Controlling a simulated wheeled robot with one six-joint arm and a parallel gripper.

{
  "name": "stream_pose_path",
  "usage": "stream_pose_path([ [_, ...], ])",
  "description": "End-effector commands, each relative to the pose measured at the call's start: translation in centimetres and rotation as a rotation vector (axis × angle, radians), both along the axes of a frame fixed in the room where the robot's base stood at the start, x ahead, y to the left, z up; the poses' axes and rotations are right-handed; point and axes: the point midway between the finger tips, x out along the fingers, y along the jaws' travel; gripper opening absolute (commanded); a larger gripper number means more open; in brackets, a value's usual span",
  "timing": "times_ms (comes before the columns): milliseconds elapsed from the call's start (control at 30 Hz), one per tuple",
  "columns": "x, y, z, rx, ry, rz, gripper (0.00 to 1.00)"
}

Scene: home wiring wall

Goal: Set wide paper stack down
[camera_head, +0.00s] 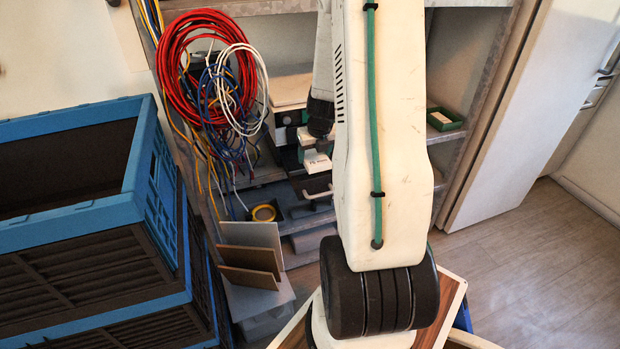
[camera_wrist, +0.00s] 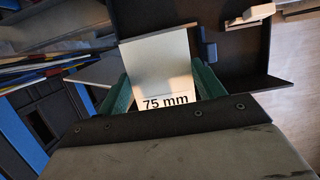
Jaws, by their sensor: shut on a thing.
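The wide paper stack (camera_wrist: 160,65) is a pale block marked "75 mm" in the wrist view. My gripper (camera_wrist: 163,84) has its two green fingers on either side of it and is shut on it. In the head view my gripper (camera_head: 315,150) points down in front of the shelf, partly hidden by my arm. A small white piece with green print, probably the stack (camera_head: 316,162), shows at its tip above a dark shelf surface. I cannot tell whether the stack touches anything below.
Coiled red cable (camera_head: 168,62) and loose wires hang left of my gripper. Upright panels (camera_head: 250,248) stand below. Blue crates (camera_head: 150,190) fill the left. A green tray (camera_head: 444,119) sits on the right shelf. The floor at right (camera_head: 520,265) is clear.

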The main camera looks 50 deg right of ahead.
Motion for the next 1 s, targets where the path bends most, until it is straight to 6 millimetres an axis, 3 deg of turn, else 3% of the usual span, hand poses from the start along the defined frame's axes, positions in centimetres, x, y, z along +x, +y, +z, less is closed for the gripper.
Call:
stream_pose_path([
  [100,-0.2,-0.1,-2.7,0.005,0.004,-0.005,0.39],
  [200,-0.2,-0.2,-4.1,0.004,0.002,-0.007,0.39],
  [700,0.0,0.0,-8.1,0.003,0.0,-0.001,0.39],
  [1000,0.0,0.0,-8.5,0.001,0.002,0.002,0.39],
])
